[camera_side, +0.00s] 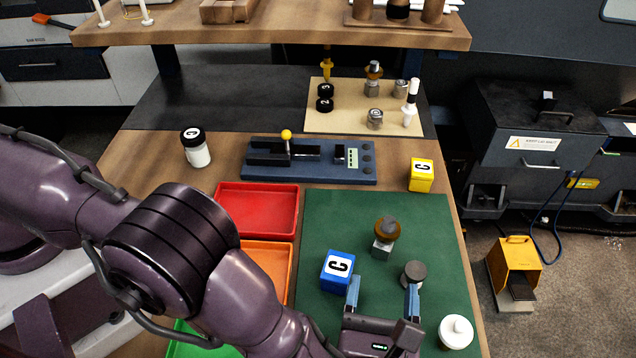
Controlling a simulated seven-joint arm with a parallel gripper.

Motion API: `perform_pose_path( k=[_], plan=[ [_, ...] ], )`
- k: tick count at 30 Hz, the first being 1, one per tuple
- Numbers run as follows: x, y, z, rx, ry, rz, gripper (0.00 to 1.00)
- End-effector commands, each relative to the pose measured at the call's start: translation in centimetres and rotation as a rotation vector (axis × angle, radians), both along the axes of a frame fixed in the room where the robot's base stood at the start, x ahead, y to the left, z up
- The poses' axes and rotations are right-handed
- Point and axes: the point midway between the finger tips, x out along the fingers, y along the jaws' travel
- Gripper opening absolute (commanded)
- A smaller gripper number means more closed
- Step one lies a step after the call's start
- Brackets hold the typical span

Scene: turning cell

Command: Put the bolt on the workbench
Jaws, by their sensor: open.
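I cannot tell for sure which piece is the bolt. On the green mat (335,215), a piece with a round brown-grey head on a silver block-like base (384,238) stands near the middle. A short grey cylinder with a dark top (414,272) stands to its lower right. My gripper (382,292) is open over the front of the mat, its two blue fingers apart with nothing visible between them. The grey cylinder is just beyond the right finger. The wooden workbench (225,160) shows bare around the mat and trays.
A blue C cube (337,271) is close to the left finger; a white knobbed piece (456,331) is at right. Red (257,188) and orange (290,247) trays lie left. Behind are a blue fixture (310,177), yellow cube (421,175), jar (195,147) and a pale board (345,125) with metal parts.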

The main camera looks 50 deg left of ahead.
Motion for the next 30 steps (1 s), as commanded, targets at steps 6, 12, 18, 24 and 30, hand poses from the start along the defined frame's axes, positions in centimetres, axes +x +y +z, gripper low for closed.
perform_pose_path(
  k=[6,12,18,24,30],
  plan=[
    [0.5,0.3,0.7,-0.018,0.002,0.019,0.69],
    [3.8,4.1,6.6,-0.209,0.03,0.207,0.69],
    [5.9,12.2,14.6,-0.546,0.034,0.508,0.69],
    [4.2,20.2,20.9,-0.91,-0.035,0.789,0.69],
    [-0.1,26.8,25.3,-1.301,-0.174,1.041,0.69]
  ],
)
